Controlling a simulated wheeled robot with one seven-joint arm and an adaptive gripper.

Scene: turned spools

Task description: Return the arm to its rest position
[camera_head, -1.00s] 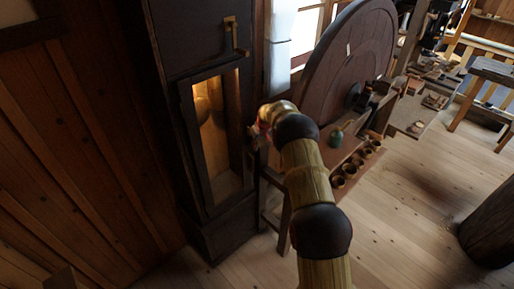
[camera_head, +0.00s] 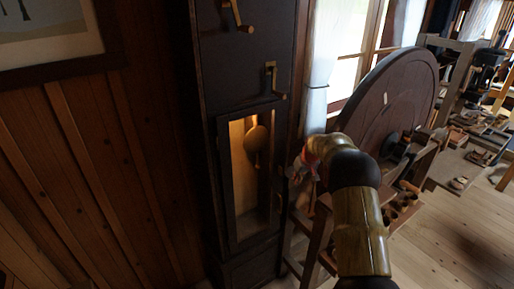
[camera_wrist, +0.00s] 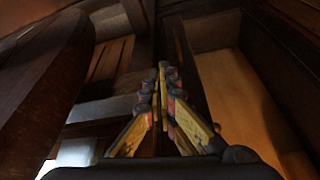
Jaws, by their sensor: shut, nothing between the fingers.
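My arm reaches up from the lower right in the head view, its end bent to the left in front of the tall dark clock case (camera_head: 243,75). My gripper (camera_head: 300,172) is partly hidden by the arm there and sits close to the right side of the case's glazed window. In the wrist view my gripper (camera_wrist: 163,68) has its yellow fingers drawn together at the tips, with nothing seen between them. A lit wooden panel (camera_wrist: 235,95) shows to the right of the fingers.
A large dark wooden wheel (camera_head: 390,100) stands behind and right of my arm. A low bench (camera_head: 312,240) with several small cups (camera_head: 405,200) is beside it. A framed picture (camera_head: 50,30) hangs at upper left. Bare floor (camera_head: 450,250) lies at lower right.

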